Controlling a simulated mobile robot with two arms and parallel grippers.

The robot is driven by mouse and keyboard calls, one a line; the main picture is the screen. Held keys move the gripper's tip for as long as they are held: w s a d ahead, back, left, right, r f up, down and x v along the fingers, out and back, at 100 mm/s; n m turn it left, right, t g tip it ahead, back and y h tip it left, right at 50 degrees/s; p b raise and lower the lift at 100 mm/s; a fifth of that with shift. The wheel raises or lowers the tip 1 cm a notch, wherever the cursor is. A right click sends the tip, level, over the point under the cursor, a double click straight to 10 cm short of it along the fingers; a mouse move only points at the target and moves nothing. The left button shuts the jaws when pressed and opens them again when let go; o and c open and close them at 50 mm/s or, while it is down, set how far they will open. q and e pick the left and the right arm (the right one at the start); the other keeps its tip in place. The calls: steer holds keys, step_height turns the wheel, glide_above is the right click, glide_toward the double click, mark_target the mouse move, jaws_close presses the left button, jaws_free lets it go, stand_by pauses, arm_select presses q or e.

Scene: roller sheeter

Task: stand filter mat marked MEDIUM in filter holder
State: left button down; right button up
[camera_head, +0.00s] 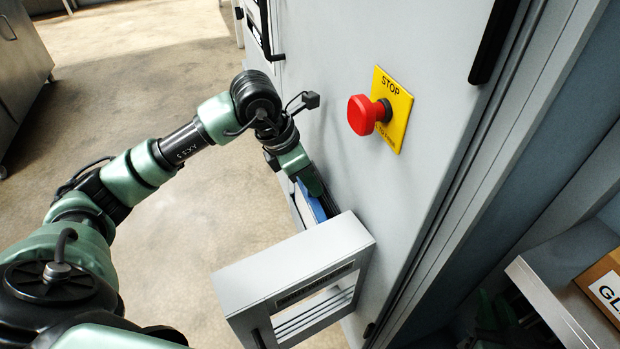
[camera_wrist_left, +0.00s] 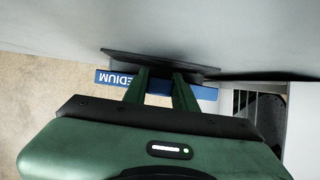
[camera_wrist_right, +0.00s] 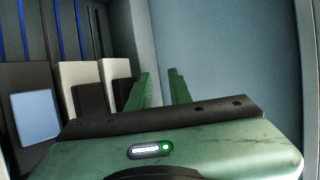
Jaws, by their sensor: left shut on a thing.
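The filter mat marked MEDIUM (camera_wrist_left: 112,79) has a blue label edge with white letters and a dark grey body. My left gripper (camera_wrist_left: 159,78) is shut on it. In the head view a blue strip of the mat (camera_head: 312,203) shows below my left gripper (camera_head: 310,178), close to the grey door and at the back edge of the grey frame-like holder (camera_head: 330,247). Whether the mat touches the holder is unclear. The holder has a dark label plate, unreadable here, and an opening with bars. My right gripper (camera_wrist_right: 158,85) is open and empty inside a dark-walled space.
A red stop button (camera_head: 362,115) on a yellow plate sticks out of the door above right of the holder. Pale and dark panels (camera_wrist_right: 85,85) stand left of my right gripper. A labelled box (camera_head: 603,290) sits at lower right. Floor left of the holder is clear.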

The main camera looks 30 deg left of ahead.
arm_select(q)
steer(key=shift+f, duration=0.15)
steer(key=c, duration=1.1)
jaws_free()
steer(key=shift+o, duration=0.2)
arm_select(e)
steer(key=shift+w+a+r+t, duration=0.15)
steer(key=shift+w+r+t, duration=0.15)
steer(key=shift+r, duration=0.2)
